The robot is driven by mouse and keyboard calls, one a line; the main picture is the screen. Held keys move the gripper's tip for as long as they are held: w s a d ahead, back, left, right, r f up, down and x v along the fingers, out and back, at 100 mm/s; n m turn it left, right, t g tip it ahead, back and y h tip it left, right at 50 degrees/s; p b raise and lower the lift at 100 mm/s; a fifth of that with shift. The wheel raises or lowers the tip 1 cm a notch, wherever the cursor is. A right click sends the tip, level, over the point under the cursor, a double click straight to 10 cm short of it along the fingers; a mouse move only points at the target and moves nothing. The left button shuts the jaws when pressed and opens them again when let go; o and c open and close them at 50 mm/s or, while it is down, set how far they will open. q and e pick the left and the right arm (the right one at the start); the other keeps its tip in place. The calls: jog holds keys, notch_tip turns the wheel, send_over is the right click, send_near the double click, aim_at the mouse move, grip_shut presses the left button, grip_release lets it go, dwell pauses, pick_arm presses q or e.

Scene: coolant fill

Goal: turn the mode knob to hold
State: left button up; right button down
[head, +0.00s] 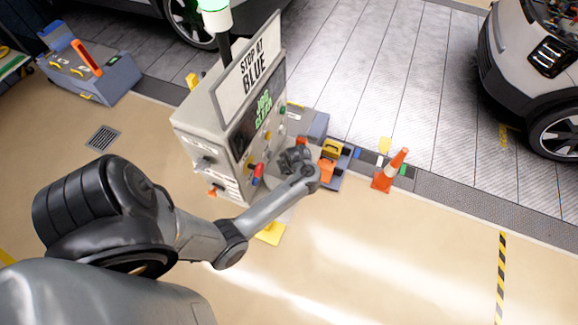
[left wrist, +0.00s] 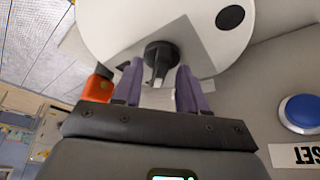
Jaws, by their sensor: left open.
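A black knob (left wrist: 161,57) with a narrow grip bar stands on a large white round plate (left wrist: 205,45) in the left wrist view. It looks like the mode knob; no "hold" marking is readable. My left gripper (left wrist: 158,84) is open, its two purple fingers on either side of the knob's bar. I cannot tell whether they touch it. In the head view the left gripper (head: 290,160) is at the front face of the grey coolant machine (head: 205,125), and my arm and hand hide the knob. My right gripper is in neither view.
A blue button (left wrist: 301,113) with a partly visible label ending in "SET" is right of the gripper. An orange part (left wrist: 97,86) is close on its left. Open floor lies in front.

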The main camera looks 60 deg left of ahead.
pick_arm(q)
grip_shut()
dwell(0.5)
